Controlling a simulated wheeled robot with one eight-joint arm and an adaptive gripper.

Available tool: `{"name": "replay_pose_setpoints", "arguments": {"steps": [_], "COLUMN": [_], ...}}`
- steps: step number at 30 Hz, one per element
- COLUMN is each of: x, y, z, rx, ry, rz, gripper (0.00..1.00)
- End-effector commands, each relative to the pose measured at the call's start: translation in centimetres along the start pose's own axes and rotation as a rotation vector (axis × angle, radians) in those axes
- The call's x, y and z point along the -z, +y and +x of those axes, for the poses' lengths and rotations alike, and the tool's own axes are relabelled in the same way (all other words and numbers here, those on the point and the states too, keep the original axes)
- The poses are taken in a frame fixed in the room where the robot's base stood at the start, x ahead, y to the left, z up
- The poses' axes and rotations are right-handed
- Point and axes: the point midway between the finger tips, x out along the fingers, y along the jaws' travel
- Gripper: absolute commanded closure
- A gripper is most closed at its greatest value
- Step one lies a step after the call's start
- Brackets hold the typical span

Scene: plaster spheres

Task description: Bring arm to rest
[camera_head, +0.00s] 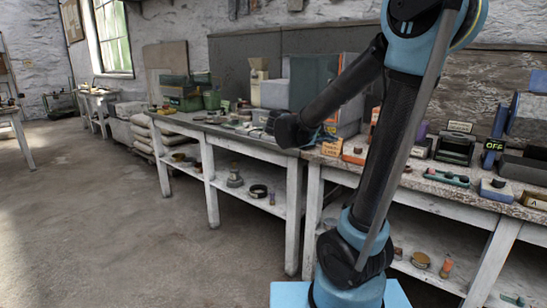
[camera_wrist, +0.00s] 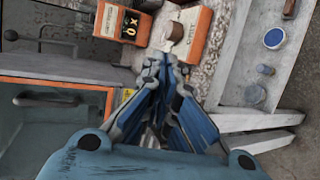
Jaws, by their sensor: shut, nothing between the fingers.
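My arm (camera_head: 403,110) rises from its blue base in the right half of the head view and bends over toward the left. Its end hangs in front of the workbench (camera_head: 182,127), near the bench's front edge. My gripper (camera_wrist: 160,62) shows in the wrist view, with its blue and grey fingers drawn together and nothing held between them. In the head view the fingers are small and dark against the bench clutter, so their exact outline is hard to tell.
An orange device (camera_wrist: 124,23) and an orange-edged box with a brown knob (camera_wrist: 184,33) lie beyond the fingertips in the wrist view. The floor (camera_head: 110,215) at the left is clear.

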Motion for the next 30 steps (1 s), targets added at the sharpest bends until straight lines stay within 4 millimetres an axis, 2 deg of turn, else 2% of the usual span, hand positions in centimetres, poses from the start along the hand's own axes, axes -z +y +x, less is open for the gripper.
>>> {"name": "replay_pose_setpoints", "arguments": {"steps": [1,6,14,21,30], "x": [-1.6,-6.1,-12.0,-16.0,-18.7], "y": [-0.9,-4.4,-10.5,-16.3,-22.9], "z": [0.6,1.5,1.0,-1.2,-5.4], "rx": [0.049,0.225,0.487,0.719,0.991], "ry": [-0.008,-0.027,-0.053,-0.073,-0.088], "rz": [0.016,0.080,0.204,0.344,0.546], "gripper": [1.00,1.00,1.00,1.00,1.00]}}
